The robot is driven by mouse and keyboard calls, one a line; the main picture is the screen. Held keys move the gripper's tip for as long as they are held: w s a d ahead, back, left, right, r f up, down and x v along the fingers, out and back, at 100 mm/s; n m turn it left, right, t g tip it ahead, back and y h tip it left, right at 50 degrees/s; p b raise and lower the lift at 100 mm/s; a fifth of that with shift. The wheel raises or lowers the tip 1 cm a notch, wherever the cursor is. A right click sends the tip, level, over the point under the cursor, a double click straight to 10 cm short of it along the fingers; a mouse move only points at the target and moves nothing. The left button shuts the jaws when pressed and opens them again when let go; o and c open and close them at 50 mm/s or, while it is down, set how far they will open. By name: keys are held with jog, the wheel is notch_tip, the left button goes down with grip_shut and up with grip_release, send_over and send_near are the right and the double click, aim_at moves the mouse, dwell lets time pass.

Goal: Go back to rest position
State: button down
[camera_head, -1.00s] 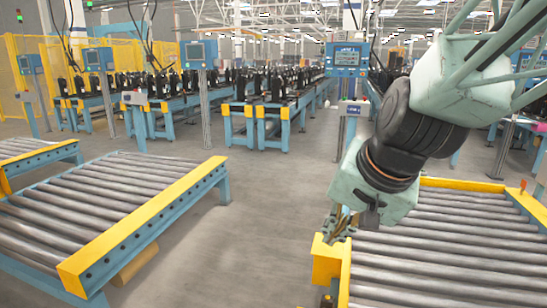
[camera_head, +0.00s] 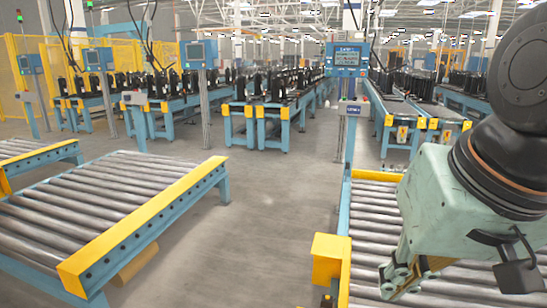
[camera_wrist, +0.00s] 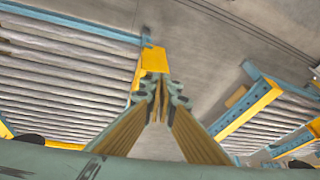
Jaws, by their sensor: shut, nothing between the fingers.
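My gripper (camera_head: 402,280) is at the lower right of the head view, in front of the right roller conveyor (camera_head: 374,224) and over its rollers in the picture. Its pale green body is large there, and the fingers point down. In the wrist view, the fingers of my gripper (camera_wrist: 158,88) come together at their tips with nothing between them. Beyond the tips lies the yellow end corner (camera_wrist: 152,62) of the right conveyor. No compressor is at the gripper.
A left roller conveyor (camera_head: 95,205) with a yellow end beam stands across a bare floor aisle (camera_head: 260,220). A post with a blue screen (camera_head: 347,58) rises behind the right conveyor. Conveyors with black compressors (camera_head: 275,85) fill the back. Yellow fencing (camera_head: 30,60) is at the left.

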jog(key=s+d+n, duration=0.1)
jog(key=s+d, duration=0.2)
jog(key=s, duration=0.5)
jog(key=shift+r+g+h, duration=0.2)
jog(key=shift+g+h, duration=0.1)
jog(key=shift+h, duration=0.1)
dwell(0.7)
